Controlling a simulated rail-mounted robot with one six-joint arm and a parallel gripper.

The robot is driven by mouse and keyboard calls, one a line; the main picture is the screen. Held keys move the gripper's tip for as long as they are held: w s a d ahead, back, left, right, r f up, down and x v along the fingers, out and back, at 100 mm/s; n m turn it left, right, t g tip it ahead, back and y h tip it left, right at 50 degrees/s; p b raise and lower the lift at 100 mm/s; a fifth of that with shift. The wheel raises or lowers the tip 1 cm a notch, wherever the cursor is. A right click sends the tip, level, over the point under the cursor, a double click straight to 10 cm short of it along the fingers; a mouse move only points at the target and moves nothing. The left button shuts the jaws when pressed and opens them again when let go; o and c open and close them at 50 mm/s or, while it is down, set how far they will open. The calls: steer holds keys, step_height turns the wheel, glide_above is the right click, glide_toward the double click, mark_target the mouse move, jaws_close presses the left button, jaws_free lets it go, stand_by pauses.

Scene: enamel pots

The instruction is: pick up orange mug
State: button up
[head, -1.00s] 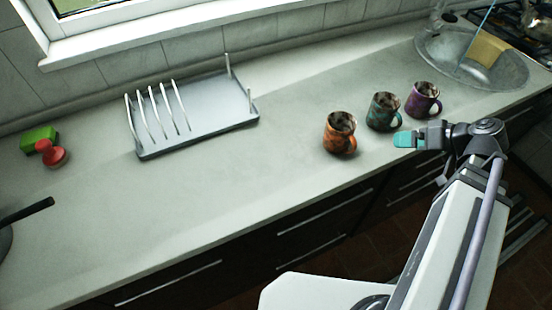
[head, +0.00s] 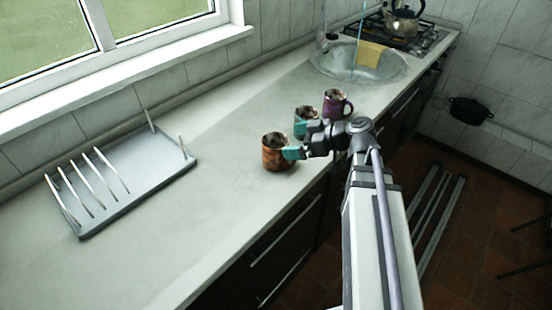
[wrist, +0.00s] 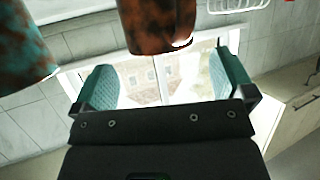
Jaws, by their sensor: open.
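The orange mug (head: 273,155), mottled orange and brown, stands upright on the counter. In the wrist view the orange mug (wrist: 158,22) hangs at the top edge, partly cut off. My gripper (head: 292,153) is at the mug's right side in the head view, its teal fingertips overlapping the mug's edge. In the wrist view my gripper (wrist: 163,85) is open, its two fingers spread with nothing between them; the mug is beyond them, roughly in line with the gap. Whether the fingers touch the mug cannot be told.
A teal mug (head: 302,122), partly hidden by my gripper, and a purple mug (head: 335,104) stand close behind. The teal mug fills the upper left of the wrist view (wrist: 20,50). A dish rack (head: 120,185) is at left, a sink (head: 350,65) farther back. Counter between rack and mugs is clear.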

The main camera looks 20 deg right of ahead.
mark_target(279, 142)
steer(key=b+x, duration=0.2)
steer(key=x, duration=0.3)
steer(key=shift+w+a, duration=0.1)
steer(key=shift+c, duration=0.3)
steer(key=c, duration=1.2)
